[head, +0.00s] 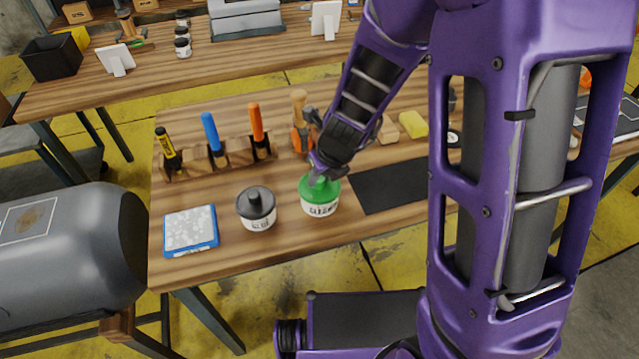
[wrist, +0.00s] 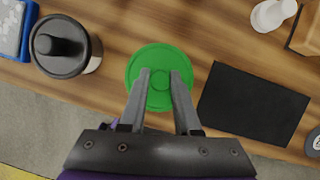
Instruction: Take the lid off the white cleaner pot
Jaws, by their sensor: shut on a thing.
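A white pot with a green lid (head: 319,187) stands near the front edge of the wooden bench; its white body (head: 321,209) carries dark print too small to read. The lid sits on the body. In the wrist view the round green lid (wrist: 146,62) hides the body below. My gripper (wrist: 161,76) is over this pot, its two fingers shut on the lid's central knob (wrist: 160,83). A second white pot (head: 257,222) with a dark grey knobbed lid (head: 256,200) stands to the left, its lid on. I cannot tell from the labels which holds cleaner.
A black mat (head: 390,186) lies just right of the green-lidded pot. A blue-framed pad (head: 190,231) lies at the front left. A wooden rack (head: 218,157) with upright tools stands behind. A yellow block (head: 413,124) lies at the back right.

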